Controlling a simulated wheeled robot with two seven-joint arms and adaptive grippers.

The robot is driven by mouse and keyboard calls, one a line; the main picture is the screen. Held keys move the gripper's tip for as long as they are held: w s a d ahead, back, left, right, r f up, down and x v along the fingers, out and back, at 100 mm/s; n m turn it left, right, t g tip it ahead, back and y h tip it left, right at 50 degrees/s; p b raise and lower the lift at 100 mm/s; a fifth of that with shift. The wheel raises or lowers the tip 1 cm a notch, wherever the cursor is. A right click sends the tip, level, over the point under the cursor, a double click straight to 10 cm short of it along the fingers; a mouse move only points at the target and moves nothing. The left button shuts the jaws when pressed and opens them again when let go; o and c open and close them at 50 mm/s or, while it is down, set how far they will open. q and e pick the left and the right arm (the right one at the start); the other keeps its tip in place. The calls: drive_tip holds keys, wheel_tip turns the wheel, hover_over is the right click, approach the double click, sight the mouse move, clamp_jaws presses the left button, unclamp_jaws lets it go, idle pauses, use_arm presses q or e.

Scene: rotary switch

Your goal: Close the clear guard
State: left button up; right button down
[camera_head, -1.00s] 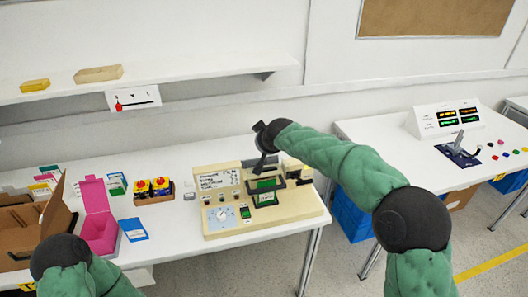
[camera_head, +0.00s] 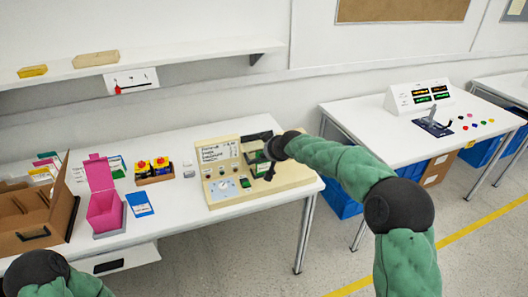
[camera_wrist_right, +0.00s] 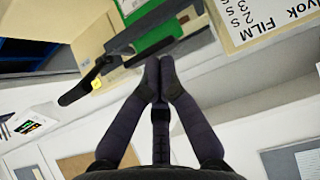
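The beige switch box (camera_head: 288,184) sits on the white table in the head view, with a rotary dial (camera_head: 222,185) on its front. The clear guard's dark frame (camera_head: 252,156) shows at the box's upper right, partly hidden by my right arm; I cannot tell its angle. My right gripper (camera_head: 268,172) is low over that side. In the right wrist view, its fingertips (camera_wrist_right: 160,66) are together with nothing visible between them, close to a black bar (camera_wrist_right: 125,55) beside a green panel (camera_wrist_right: 150,25). Contact is unclear. My left gripper is out of view.
Left of the box are red-and-yellow buttons (camera_head: 152,166), a blue card (camera_head: 140,203), an open pink box (camera_head: 104,208) and a cardboard box (camera_head: 38,225). A shelf (camera_head: 140,68) runs above. A second table (camera_head: 390,140) stands to the right.

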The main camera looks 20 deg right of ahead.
drive_tip(key=shift+s+a+f, duration=0.1)
drive_tip(key=shift+s+f, duration=0.1)
drive_tip(key=shift+f, duration=0.45)
drive_tip(key=shift+s+a+f, duration=0.1)
drive_tip(key=shift+s+f, duration=0.05)
drive_tip(key=shift+f, duration=0.45)
drive_tip(key=shift+s+d, duration=0.1)
drive_tip(key=shift+s, duration=0.15)
wheel_tip(320, 180, up, 5)
drive_tip(key=p, duration=0.3)
drive_tip(key=s+f, duration=0.2)
drive_tip(key=s, duration=0.7)
drive_tip(key=shift+d+f+b, duration=0.3)
drive_tip(key=shift+f+b, duration=0.1)
drive_tip(key=shift+b, duration=0.05)
